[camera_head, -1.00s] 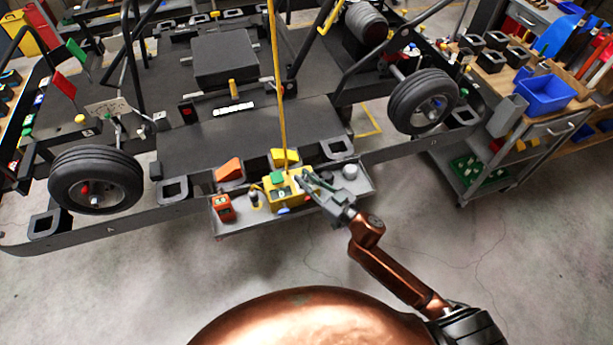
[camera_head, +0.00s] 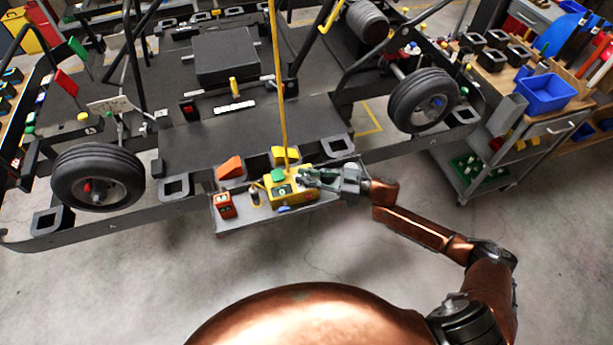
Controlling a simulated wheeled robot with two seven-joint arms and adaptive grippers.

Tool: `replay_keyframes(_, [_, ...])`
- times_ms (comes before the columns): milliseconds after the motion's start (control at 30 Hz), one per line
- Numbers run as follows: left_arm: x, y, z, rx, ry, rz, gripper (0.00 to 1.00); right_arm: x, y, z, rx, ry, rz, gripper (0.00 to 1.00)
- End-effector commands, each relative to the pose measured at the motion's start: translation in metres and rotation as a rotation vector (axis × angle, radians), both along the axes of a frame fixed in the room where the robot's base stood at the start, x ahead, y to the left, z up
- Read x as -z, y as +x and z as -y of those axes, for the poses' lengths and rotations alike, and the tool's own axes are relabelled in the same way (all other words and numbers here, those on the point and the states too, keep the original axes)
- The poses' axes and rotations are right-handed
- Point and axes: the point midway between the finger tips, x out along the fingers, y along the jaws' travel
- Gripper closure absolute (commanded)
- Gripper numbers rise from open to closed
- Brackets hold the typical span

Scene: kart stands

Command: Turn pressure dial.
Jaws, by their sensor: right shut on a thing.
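A yellow box (camera_head: 290,192) with a small round face on its front stands on a grey tray (camera_head: 240,222) at the front of the kart stand. A yellow pole or hose rises behind it. My right gripper (camera_head: 305,178) comes in from the right, at the right upper side of the yellow box. It is shut on a small part there, which looks like the pressure dial; its fingers hide most of that part. My left gripper is not in view.
On the tray, left of the box, stand an orange-red device (camera_head: 225,205) and a small dark cylinder (camera_head: 255,195). An orange wedge (camera_head: 230,168) lies behind. The kart wheel (camera_head: 422,100) and a grey cart (camera_head: 490,165) stand to the right. The floor in front is clear.

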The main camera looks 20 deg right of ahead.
Motion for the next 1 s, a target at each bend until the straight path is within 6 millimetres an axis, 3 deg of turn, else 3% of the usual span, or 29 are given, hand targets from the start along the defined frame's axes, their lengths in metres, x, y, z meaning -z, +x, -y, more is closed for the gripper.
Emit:
replay_keyframes(367, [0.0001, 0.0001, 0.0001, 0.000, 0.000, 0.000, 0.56, -0.0005, 0.0009, 0.0002, -0.001, 0.000, 0.001, 1.00])
replay_keyframes(400, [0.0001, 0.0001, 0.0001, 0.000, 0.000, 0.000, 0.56, -0.0005, 0.0009, 0.0002, -0.001, 0.000, 0.001, 0.81])
replay_keyframes(600, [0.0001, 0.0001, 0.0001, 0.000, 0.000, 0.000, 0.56, -0.0002, 0.0004, 0.0001, -0.002, 0.000, 0.001, 0.67])
replay_keyframes(1000, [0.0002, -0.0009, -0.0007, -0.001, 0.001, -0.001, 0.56, 0.0012, -0.0035, 0.0072, 0.000, -0.002, -0.002, 0.66])
